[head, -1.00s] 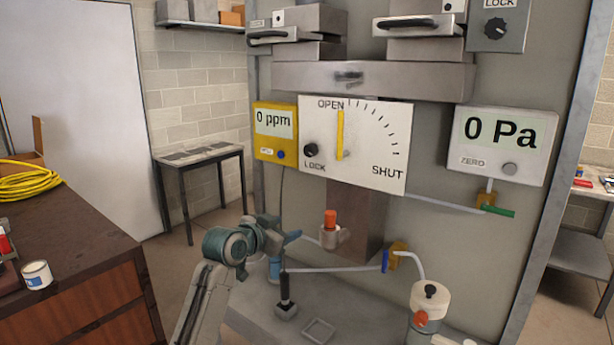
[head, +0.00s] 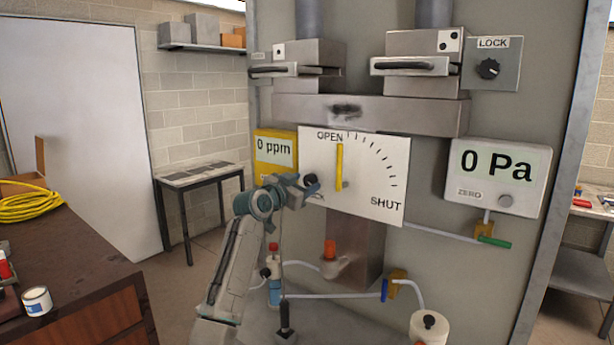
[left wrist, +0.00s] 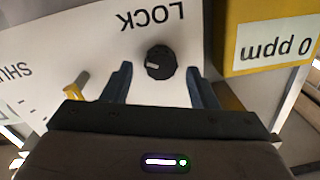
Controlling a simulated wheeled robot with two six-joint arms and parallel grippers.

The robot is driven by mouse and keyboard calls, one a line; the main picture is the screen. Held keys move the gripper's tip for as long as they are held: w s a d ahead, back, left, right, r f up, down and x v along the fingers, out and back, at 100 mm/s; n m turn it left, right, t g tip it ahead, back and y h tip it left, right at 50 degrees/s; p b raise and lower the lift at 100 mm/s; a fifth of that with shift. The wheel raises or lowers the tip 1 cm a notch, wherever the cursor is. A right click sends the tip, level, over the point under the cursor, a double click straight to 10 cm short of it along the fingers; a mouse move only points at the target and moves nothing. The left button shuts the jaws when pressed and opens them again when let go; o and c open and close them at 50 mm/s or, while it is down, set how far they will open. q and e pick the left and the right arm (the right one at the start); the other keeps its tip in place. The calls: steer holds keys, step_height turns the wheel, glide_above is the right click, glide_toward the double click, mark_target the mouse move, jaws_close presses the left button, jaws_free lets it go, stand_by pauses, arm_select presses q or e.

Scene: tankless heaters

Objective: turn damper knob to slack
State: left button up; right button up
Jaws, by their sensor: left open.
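The small round black damper knob (head: 311,180) is on the white plate (head: 365,190) marked OPEN and SHUT, partly covered by my gripper in the head view. In the left wrist view the knob (left wrist: 160,62) shows whole, with a pale mark pointing left in that upside-down picture, beside the word LOCK. My left gripper (head: 303,186) is open in front of the plate. Its two fingers (left wrist: 159,70) stand on either side of the knob, with gaps on both sides. Whether the tips reach the plate is unclear. The yellow lever (head: 339,165) stands upright under OPEN. My right gripper is not in view.
A yellow 0 ppm meter (head: 275,155) sits close left of the plate. A 0 Pa gauge (head: 495,178) is at the right. Another LOCK knob (head: 488,69) is higher up. Tubing and an orange-capped fitting (head: 330,250) are below.

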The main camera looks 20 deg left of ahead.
arm_select(q)
steer(key=shift+x, duration=1)
steer(key=c, duration=1)
steer(key=shift+o, duration=0.2)
